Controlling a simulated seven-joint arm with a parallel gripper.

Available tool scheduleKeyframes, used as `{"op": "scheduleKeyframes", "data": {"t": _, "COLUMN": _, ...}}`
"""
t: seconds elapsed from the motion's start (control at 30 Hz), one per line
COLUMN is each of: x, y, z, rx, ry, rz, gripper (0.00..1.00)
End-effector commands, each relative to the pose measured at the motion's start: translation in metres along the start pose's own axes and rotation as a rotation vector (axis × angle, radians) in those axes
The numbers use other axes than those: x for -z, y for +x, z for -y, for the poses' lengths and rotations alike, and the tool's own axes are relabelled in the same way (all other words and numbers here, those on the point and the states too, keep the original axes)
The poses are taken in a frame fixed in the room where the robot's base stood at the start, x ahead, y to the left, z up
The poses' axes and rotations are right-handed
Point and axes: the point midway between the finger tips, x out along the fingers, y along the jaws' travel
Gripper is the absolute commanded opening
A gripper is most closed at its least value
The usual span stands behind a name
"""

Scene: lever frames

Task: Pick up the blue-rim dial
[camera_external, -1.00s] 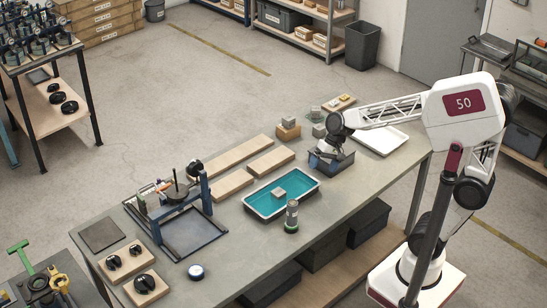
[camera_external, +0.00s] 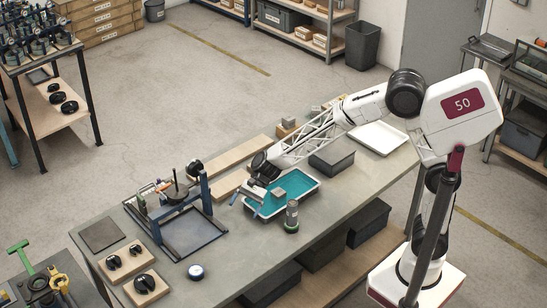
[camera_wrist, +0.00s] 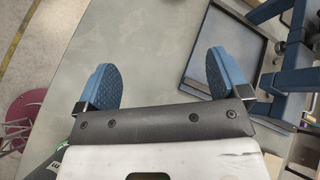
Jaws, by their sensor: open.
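The blue-rim dial (camera_external: 196,272) is a small round piece with a pale top and a dark blue edge. It lies flat on the grey workbench near its front edge in the external view. My gripper (camera_external: 248,206) is above the bench, to the right of and farther back than the dial, by the left end of the teal tray. In the wrist view my gripper's two blue fingers (camera_wrist: 162,80) are wide apart with only bare bench between them. The dial does not show in the wrist view.
A blue-posted press frame (camera_external: 185,215) stands left of my gripper, behind the dial; its base (camera_wrist: 222,45) shows in the wrist view. The teal tray (camera_external: 312,190) and a grey-green cylinder (camera_external: 292,217) are at right. Wooden blocks with black knobs (camera_external: 146,286) lie left of the dial.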

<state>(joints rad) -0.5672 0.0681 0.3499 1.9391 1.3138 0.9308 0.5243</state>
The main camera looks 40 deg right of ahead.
Motion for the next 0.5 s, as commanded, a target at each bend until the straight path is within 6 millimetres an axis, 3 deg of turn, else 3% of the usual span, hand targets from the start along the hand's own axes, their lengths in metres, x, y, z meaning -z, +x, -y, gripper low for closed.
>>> {"op": "scheduleKeyframes", "data": {"t": 0.1, "x": 0.001, "y": 0.045, "z": 0.012, "rx": 0.01, "ry": 0.083, "rz": 0.045, "gripper": 0.94}}
{"op": "scheduleKeyframes", "data": {"t": 0.5, "x": 0.004, "y": 0.183, "z": 0.035, "rx": 0.048, "ry": 0.366, "rz": 0.169, "gripper": 0.94}}
